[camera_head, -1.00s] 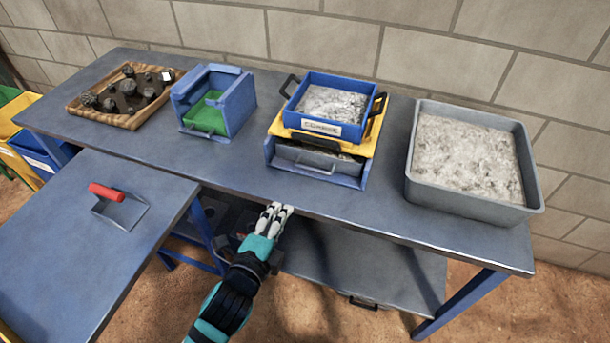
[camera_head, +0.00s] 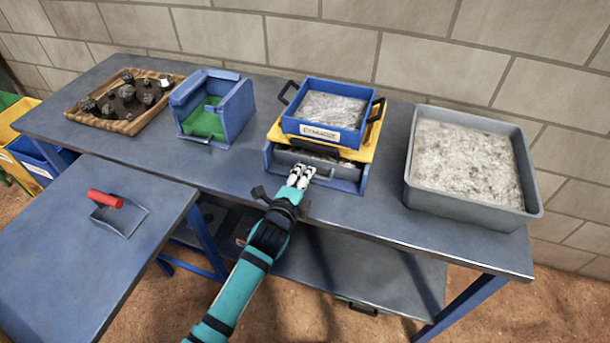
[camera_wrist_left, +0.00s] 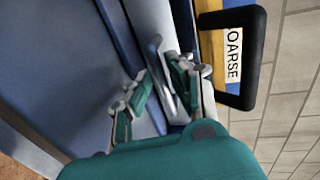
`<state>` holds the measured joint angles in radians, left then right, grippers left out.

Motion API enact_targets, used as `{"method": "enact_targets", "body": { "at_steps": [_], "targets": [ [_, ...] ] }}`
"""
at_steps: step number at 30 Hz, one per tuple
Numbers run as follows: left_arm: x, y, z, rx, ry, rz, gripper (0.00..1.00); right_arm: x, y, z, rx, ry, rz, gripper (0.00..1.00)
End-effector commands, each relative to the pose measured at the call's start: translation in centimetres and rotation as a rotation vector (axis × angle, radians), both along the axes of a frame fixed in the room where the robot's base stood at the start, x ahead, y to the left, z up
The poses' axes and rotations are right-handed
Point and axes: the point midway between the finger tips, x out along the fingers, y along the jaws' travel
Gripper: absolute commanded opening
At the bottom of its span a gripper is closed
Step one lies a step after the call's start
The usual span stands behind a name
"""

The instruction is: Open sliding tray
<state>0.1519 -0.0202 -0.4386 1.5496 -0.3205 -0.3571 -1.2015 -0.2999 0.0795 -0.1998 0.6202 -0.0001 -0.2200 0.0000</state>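The sliding tray (camera_head: 323,161) is grey with a bar handle on its front. It sits in a blue housing (camera_head: 347,186) under a yellow frame and appears pushed in. My left gripper (camera_head: 301,172) is at the tray's front, over the left part of the handle. In the left wrist view the two fingers of the left gripper (camera_wrist_left: 160,75) are apart, with the light metal handle (camera_wrist_left: 166,82) between them. I cannot tell whether they touch it. My right gripper is in neither view.
A blue box (camera_head: 318,128) of grey material stands on the yellow frame (camera_head: 352,153). A large grey bin (camera_head: 475,209) is at the right; a blue holder (camera_head: 237,108) and wooden rock tray (camera_head: 128,125) are at the left. Bench space before the tray is clear.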

Motion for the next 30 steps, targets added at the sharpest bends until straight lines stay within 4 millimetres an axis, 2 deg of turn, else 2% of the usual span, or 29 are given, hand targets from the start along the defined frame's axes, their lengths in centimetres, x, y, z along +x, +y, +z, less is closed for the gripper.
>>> {"method": "enact_targets", "body": {
  "at_steps": [4, 12, 17, 30],
  "targets": [
    [0.85, -0.29, -0.22, 0.0, 0.001, 0.0, 0.2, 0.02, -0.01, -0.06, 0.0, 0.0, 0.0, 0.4],
    [0.94, -0.34, -0.23, -0.001, 0.001, 0.0, 0.2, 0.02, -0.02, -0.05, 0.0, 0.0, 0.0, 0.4],
    [0.93, -0.32, -0.23, 0.0, 0.001, 0.0, 0.0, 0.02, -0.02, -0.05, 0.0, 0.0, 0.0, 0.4],
    [0.89, -0.3, -0.27, 0.0, 0.002, 0.0, 0.0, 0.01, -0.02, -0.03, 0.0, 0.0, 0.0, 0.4]
  ]
}}
